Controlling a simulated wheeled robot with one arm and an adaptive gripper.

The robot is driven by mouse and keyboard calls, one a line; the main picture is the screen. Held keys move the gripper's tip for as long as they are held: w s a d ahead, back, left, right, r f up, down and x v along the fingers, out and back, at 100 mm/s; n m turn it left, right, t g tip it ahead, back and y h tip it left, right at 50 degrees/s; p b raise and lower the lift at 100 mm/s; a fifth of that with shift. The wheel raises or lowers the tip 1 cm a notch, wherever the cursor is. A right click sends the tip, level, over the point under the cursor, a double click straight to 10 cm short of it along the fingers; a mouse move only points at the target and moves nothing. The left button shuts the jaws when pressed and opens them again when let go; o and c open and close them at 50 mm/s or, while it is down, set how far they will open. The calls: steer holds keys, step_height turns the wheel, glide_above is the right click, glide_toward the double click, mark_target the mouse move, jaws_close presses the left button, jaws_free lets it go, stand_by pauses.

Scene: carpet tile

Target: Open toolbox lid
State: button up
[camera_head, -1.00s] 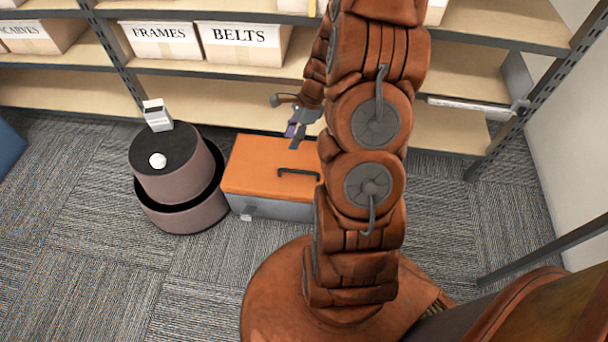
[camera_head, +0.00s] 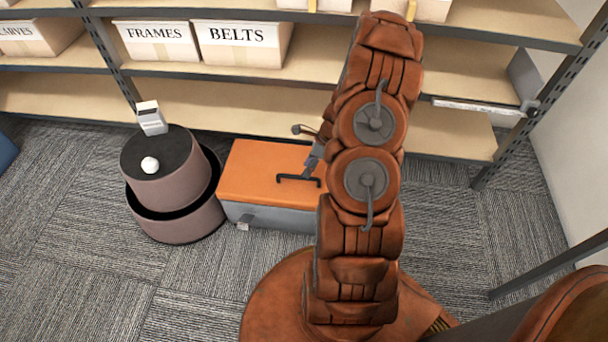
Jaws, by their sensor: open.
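The toolbox (camera_head: 265,217) has a grey body and an orange lid (camera_head: 255,172). It stands on the carpet left of my arm, and its lid is shut. A dark handle (camera_head: 298,180) lies on top of the lid. A small grey latch (camera_head: 243,226) shows on its front. My gripper (camera_head: 309,172) is over the right part of the lid, close to the handle, and open. I cannot tell whether it touches the handle. My arm hides most of the gripper and the toolbox's right end.
A shelf unit with labelled boxes (camera_head: 240,44) runs behind. The carpet (camera_head: 90,270) in front is clear.

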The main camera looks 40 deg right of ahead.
steer(key=shift+b+x, duration=0.45)
steer(key=shift+x, duration=1.4)
steer(key=shift+c, duration=0.3)
jaws_close()
